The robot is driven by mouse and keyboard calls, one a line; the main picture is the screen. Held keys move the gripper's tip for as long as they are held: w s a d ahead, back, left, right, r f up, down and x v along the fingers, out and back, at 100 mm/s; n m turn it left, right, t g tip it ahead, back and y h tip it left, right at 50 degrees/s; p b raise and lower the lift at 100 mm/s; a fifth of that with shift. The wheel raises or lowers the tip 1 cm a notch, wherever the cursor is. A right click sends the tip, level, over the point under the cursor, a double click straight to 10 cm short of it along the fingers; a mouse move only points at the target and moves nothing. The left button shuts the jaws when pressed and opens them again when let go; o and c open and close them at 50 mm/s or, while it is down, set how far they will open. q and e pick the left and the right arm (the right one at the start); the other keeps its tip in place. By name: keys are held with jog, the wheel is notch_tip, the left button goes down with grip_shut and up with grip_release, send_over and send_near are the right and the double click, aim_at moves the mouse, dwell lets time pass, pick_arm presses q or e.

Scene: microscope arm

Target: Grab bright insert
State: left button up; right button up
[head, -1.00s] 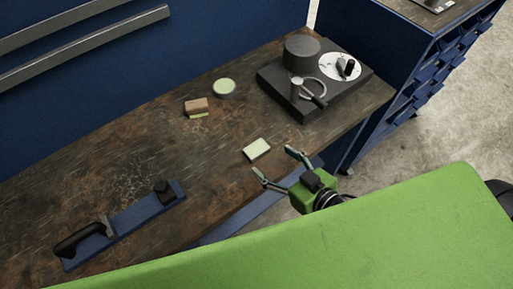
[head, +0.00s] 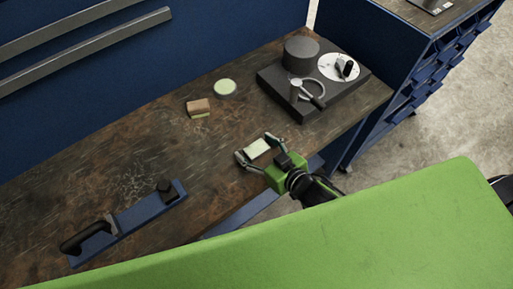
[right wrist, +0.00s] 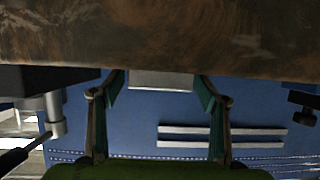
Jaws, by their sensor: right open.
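The bright insert, a small pale rectangular block (head: 257,149), lies near the front edge of the dark wooden table in the head view. My right gripper (head: 254,147) is open, with one finger on each side of the insert. In the right wrist view the insert shows as a pale grey block (right wrist: 162,80) between the two spread fingertips (right wrist: 160,88), with a gap on both sides. I cannot tell how high the fingers are above the table. My left gripper is out of view.
A dark device (head: 312,88) with a round white plate stands at the back right. A round pale-topped disc (head: 224,87) and a brown block (head: 198,106) lie behind the insert. A blue bar with a black handle (head: 125,220) lies at the left. The table between is clear.

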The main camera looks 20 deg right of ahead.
jog(key=c, duration=1.6)
jog(key=shift+r, duration=0.1)
jog(key=shift+c, duration=0.6)
